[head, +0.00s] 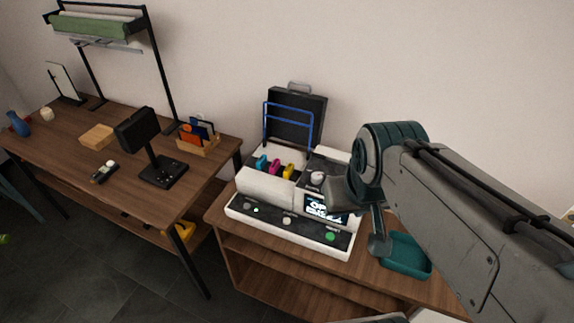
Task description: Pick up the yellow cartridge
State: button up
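The yellow cartridge (288,171) stands upright in the open top of a white printer-like machine (265,187). It is the rightmost of three coloured cartridges, beside a magenta one (275,166) and with a cyan one (261,162) at the left. Only its upper part shows. My arm reaches in from the right, and its bent end is in front of the machine's right side, to the right of the yellow cartridge and apart from it in the picture. I cannot make out the gripper's fingers or anything held in them.
The machine's dark lid (296,121) with a blue frame stands raised behind the cartridges. A teal tray (405,256) sits to the right, partly behind my arm. A second wooden table (75,154) at the left holds a dark stand (163,171) and a card holder (199,146).

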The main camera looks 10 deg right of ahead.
aim_at(288, 171)
jog(key=z, duration=0.05)
jog(key=k, duration=1.15)
jog(key=u, duration=0.6)
jog(key=i, duration=1.55)
jog(key=z, duration=0.8)
